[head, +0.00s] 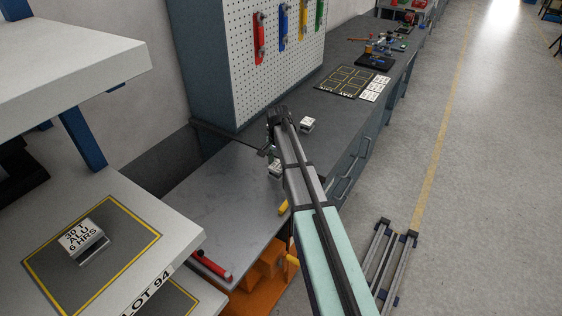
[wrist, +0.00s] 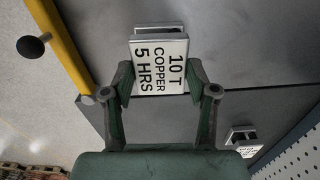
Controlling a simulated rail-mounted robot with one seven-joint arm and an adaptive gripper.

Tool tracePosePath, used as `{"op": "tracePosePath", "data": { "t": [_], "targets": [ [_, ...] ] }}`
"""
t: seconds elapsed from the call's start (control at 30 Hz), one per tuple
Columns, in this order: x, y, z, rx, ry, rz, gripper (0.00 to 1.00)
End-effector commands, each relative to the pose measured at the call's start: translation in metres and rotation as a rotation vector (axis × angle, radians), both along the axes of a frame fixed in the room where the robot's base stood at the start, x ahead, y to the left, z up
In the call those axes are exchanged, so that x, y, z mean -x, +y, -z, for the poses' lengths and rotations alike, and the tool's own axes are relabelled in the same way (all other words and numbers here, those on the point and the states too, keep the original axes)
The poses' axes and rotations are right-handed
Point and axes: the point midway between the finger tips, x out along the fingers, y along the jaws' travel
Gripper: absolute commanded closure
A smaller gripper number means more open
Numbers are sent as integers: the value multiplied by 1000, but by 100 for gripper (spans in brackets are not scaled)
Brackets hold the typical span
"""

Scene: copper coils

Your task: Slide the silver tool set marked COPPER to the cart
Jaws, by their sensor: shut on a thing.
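The silver tool set, labelled "10 T COPPER 5 HRS" (wrist: 160,65), is between my gripper's fingers (wrist: 162,85) in the wrist view. My gripper is shut on its sides, and the label reads sideways. In the head view the tool set (head: 275,168) shows beside my arm, and my gripper (head: 268,152) is partly hidden. The cart's grey top (head: 215,190) lies left of the dark bench (head: 340,110). In the wrist view the tool set is on the cart side of the seam. I cannot tell whether it touches the surface.
Another silver block (head: 307,124) stands on the bench; it also shows in the wrist view (wrist: 243,138). A block labelled "30 T ALU 6 HRS" (head: 83,240) sits on the left shelf. A yellow bar (wrist: 68,45) edges the cart. The pegboard (head: 270,50) rises behind the bench.

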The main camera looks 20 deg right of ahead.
Motion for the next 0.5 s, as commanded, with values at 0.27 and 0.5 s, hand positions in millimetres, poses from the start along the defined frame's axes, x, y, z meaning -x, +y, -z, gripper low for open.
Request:
{"op": "tracePosePath", "data": {
  "t": [0.27, 0.5],
  "targets": [
    [9, 26, 1, -3, 2, -2, 77],
    [15, 46, 1, -3, 2, -2, 77]
  ]
}}
